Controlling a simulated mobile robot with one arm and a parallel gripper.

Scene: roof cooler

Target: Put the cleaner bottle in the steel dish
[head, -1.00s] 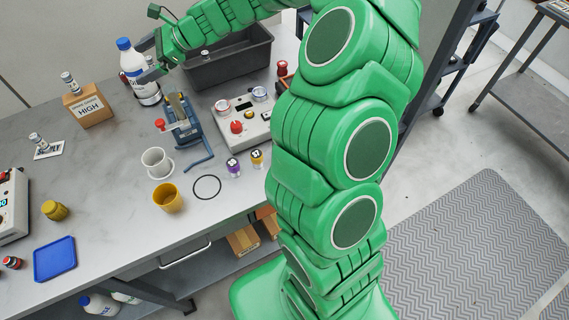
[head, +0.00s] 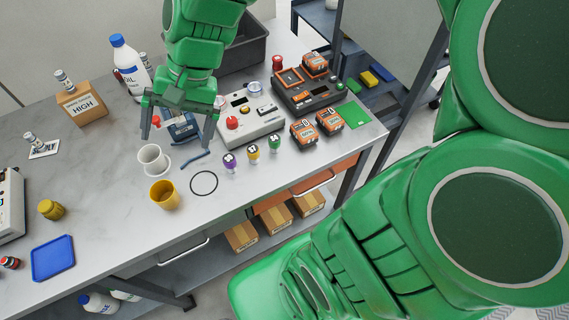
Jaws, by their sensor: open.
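A white bottle with a blue cap and a dark-lettered label (head: 130,66) stands upright at the back of the grey bench, left of my arm. It is the likely cleaner bottle, but its label is only partly readable. I cannot clearly make out a steel dish; whether the bottle's base sits in one is too small to tell. My gripper (head: 181,130) is open and empty, pointing down over the blue clamp-like fixture (head: 182,128), in front of and to the right of the bottle, apart from it.
A cardboard box marked HIGH (head: 82,104) stands left of the bottle. A dark grey bin (head: 240,53) is behind my arm. A white cup (head: 153,159), a yellow cup (head: 164,195) and a control box (head: 250,121) are near my gripper.

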